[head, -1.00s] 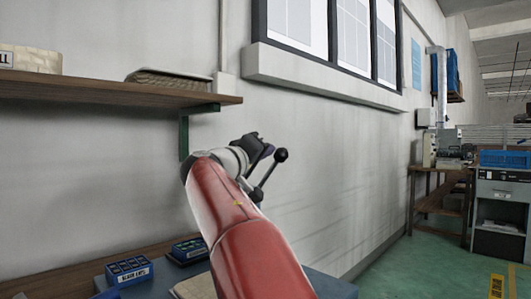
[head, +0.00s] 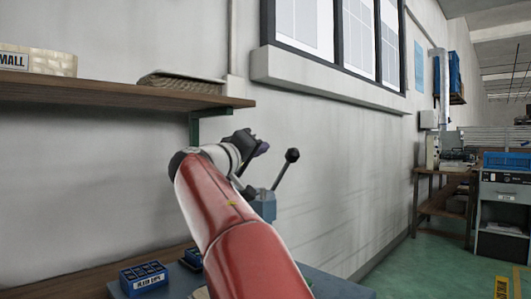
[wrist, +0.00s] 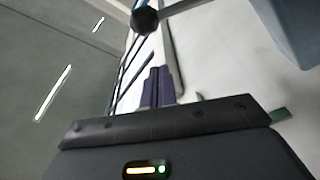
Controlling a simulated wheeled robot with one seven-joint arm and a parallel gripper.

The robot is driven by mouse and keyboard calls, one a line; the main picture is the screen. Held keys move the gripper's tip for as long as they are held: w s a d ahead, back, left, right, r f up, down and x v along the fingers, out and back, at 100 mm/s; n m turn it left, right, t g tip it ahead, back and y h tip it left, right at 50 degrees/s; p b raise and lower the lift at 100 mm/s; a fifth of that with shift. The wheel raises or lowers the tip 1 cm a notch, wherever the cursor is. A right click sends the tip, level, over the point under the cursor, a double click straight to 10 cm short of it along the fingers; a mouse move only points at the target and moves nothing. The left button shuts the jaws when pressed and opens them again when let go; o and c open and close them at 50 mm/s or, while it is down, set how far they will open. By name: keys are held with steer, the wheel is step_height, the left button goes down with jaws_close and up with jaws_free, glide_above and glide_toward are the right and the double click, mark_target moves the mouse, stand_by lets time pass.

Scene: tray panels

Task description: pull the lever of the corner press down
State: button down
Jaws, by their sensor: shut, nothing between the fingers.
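The corner press shows as a blue-grey body (head: 265,206), partly hidden behind my red arm. Its lever (head: 282,174) is a thin rod rising up and to the right, with a dark knob (head: 292,155) at the top. My gripper (head: 262,149) is shut and empty, left of the knob at about its height in the head view, with a visible gap between them. In the wrist view, the shut fingers (wrist: 157,88) point toward the top, and the knob (wrist: 144,19) lies beyond their tips. A blue-grey part of the press (wrist: 291,25) fills the upper right corner there.
A wooden shelf (head: 120,93) juts from the wall at left, with a woven tray (head: 180,82) on it. A blue labelled bin (head: 144,278) stands on the bench below. The wall runs behind the press. Green floor is open at right.

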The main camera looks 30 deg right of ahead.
steer(key=r+b+v, duration=0.1)
steer(key=v, duration=0.6)
steer(key=shift+s+f, duration=0.25)
steer(key=shift+f, duration=0.2)
